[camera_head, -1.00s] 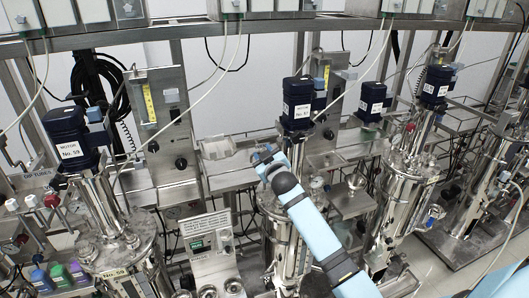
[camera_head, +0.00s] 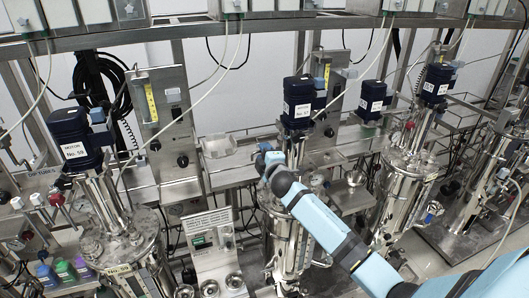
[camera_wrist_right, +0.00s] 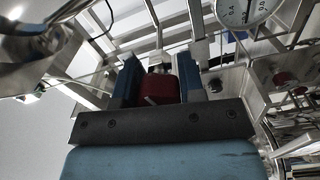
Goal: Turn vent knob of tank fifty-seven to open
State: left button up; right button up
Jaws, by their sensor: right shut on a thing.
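Tank fifty-seven (camera_head: 291,240) is a steel vessel in the middle of the head view, under a dark blue motor (camera_head: 298,103) with a white label. My right gripper (camera_head: 268,160) is at the top of this tank, in front of its upper parts. In the right wrist view, a dark red knob (camera_wrist_right: 159,89) sits between the two blue fingers of the same gripper (camera_wrist_right: 160,78), which is shut on it. The head view hides the knob behind the gripper. The knob's turned position cannot be read. My left gripper is not in view.
Tank fifty-nine (camera_head: 120,247) stands at the left and another steel tank (camera_head: 405,200) at the right. A pressure gauge (camera_wrist_right: 240,10) and metal fittings are close to the gripper. A control box (camera_head: 212,245) stands left of tank fifty-seven. Hoses hang above.

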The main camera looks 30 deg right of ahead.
jog(key=shift+n, duration=1.2)
jog(key=o, duration=0.9)
jog(key=b+v, duration=0.2)
jog(key=v, duration=1.2)
jog(key=shift+w+a, duration=0.1)
